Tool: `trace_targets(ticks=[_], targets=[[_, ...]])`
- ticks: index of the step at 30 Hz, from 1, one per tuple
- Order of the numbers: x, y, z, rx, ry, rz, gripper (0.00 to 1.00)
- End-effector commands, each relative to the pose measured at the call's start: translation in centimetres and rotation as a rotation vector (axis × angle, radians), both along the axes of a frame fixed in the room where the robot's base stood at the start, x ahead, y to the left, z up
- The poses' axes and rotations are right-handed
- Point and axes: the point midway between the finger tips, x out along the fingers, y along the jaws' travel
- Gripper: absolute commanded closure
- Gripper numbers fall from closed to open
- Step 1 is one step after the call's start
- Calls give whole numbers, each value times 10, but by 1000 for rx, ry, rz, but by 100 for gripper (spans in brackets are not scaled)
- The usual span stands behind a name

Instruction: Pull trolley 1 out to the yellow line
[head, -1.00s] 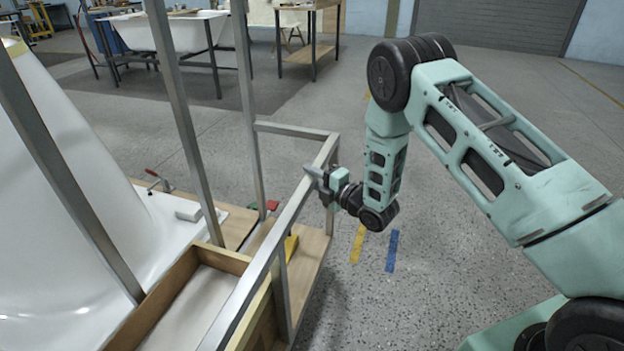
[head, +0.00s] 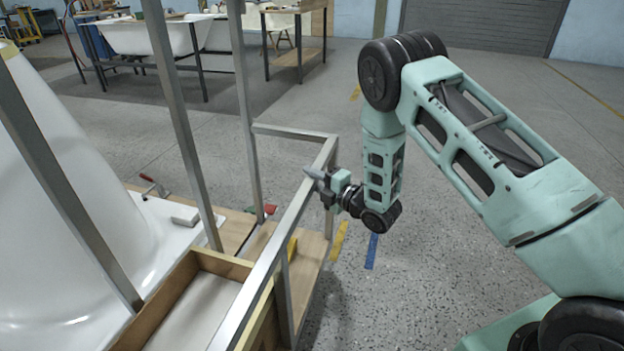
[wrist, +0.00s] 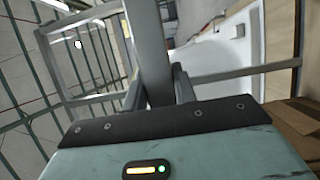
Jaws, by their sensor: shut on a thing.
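A trolley with a grey metal frame and a wooden deck fills the left and middle of the head view; its near end rail (head: 268,262) runs diagonally. My gripper (head: 316,180) is shut on this rail near its far corner. In the wrist view the grey bar (wrist: 150,55) passes between my gripper's fingers (wrist: 160,88). A yellow floor strip (head: 339,241) lies just right of the trolley's deck, partly hidden behind the frame. A blue floor strip (head: 371,251) lies to the right of it. No number on the trolley is readable.
The trolley carries a large white shell (head: 60,200), an open wooden box (head: 215,262) and a red-handled clamp (head: 152,186). A white bathtub on a stand (head: 150,36) and a bench (head: 290,14) stand behind. The floor to the right is clear.

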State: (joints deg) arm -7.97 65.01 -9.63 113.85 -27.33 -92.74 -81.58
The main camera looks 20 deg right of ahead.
Motion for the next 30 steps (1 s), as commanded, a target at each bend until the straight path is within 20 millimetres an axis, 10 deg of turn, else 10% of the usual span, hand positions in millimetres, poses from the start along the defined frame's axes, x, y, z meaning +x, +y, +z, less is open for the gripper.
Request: trace_targets(ticks=[6,7,9,20,30], targets=[[0,-2,-1,-3,2,-4,100],[0,-2,-1,-3,2,-4,64],[0,-2,-1,-3,2,-3,51],[-5,-4,0,-1,2,-2,51],[-60,-38,-1,-1,5,-3,51]])
